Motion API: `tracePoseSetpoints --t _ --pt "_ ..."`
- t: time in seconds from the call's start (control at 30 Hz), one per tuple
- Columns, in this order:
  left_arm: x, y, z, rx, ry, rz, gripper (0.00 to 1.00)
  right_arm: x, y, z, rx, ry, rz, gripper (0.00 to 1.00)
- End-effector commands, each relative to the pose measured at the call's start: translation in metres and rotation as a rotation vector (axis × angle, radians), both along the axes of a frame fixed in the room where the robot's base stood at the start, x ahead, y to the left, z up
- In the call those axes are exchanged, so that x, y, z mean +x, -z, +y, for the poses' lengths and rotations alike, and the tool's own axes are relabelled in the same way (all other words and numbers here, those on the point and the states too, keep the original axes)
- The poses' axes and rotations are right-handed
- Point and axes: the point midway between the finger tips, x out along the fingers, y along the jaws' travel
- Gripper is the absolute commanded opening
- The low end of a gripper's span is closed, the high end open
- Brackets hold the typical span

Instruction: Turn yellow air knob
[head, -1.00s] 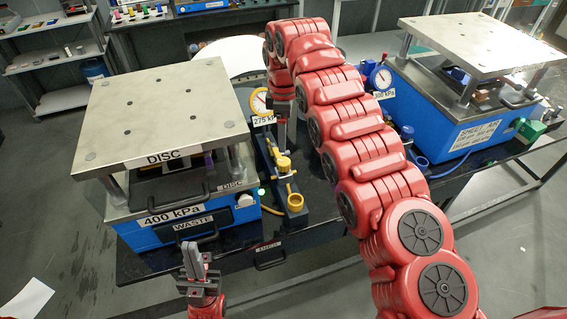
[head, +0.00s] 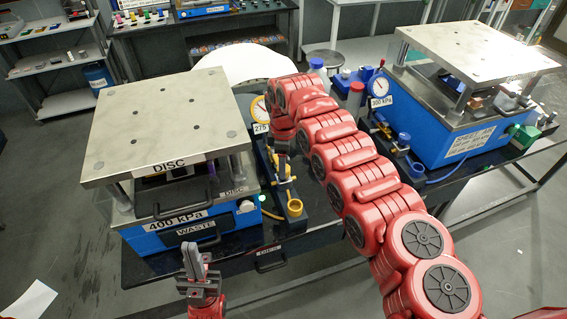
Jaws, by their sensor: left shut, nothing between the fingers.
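The yellow air fittings stand on a dark block right of the left press. A round yellow cup-like part (head: 295,206) shows at the front, and thin yellow parts (head: 290,180) show behind it. My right gripper (head: 283,156) points down over the fittings and hides much of their upper part, including most of any knob there. I cannot tell whether it touches them or whether its fingers are open. My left gripper (head: 191,258) is shut and empty, pointing up in front of the left press, away from the fittings.
The left press (head: 160,125) carries DISC and 400 kPa labels. A yellow-rimmed gauge (head: 258,108) stands behind the fittings, partly covered by my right arm. A right press (head: 470,55) and blue fittings (head: 416,171) stand beyond the arm.

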Motion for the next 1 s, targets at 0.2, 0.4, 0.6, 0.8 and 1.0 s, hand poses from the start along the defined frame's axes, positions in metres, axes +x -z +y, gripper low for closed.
tracePoseSetpoints --t 0.2,0.4,0.6,0.8,1.0 --pt "0.000 0.000 0.000 0.000 0.000 0.000 0.00 0.000 0.000 0.000 0.000 0.000 0.000 0.18" --pt "0.000 0.000 0.000 0.000 0.000 0.000 0.00 0.000 0.000 0.000 0.000 0.001 -0.001 0.00" --pt "0.000 0.006 0.000 0.000 0.000 0.000 0.00 0.000 0.001 0.000 0.000 0.029 -0.001 0.00" --pt "0.000 0.023 0.000 0.000 0.000 0.000 0.00 0.001 0.004 0.000 0.001 0.124 -0.004 0.00" --pt "0.000 0.048 0.000 0.000 0.000 0.000 0.00 0.001 0.006 0.000 0.001 0.287 -0.003 0.00"
